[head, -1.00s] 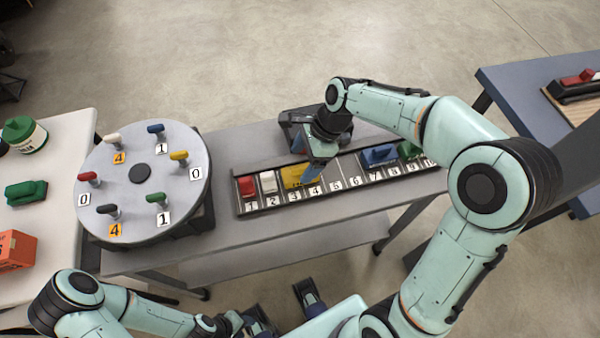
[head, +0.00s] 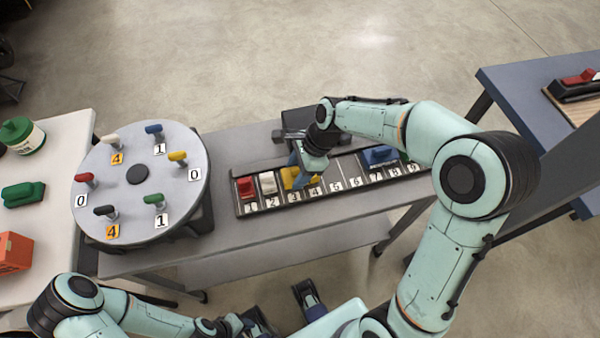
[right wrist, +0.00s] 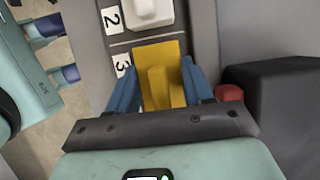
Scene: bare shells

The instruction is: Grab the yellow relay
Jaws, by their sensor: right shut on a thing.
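The yellow relay (head: 290,178) sits in the numbered rack (head: 262,207), by the labels 3 and 4, partly hidden by my right gripper. The right wrist view shows the yellow relay (right wrist: 163,75) between the two blue fingers of my right gripper (right wrist: 160,88), one on each side. My right gripper (head: 298,170) is shut on the relay, which still lies in the rack. My left gripper (head: 245,325) is low at the bottom of the head view, away from the rack; its jaws are unclear.
A red relay (head: 246,187) and a white relay (head: 268,183) sit left of the yellow one, a blue relay (head: 379,155) to the right. A round dial (head: 137,208) with coloured pegs stands on the left. Slots 5 and 6 look empty.

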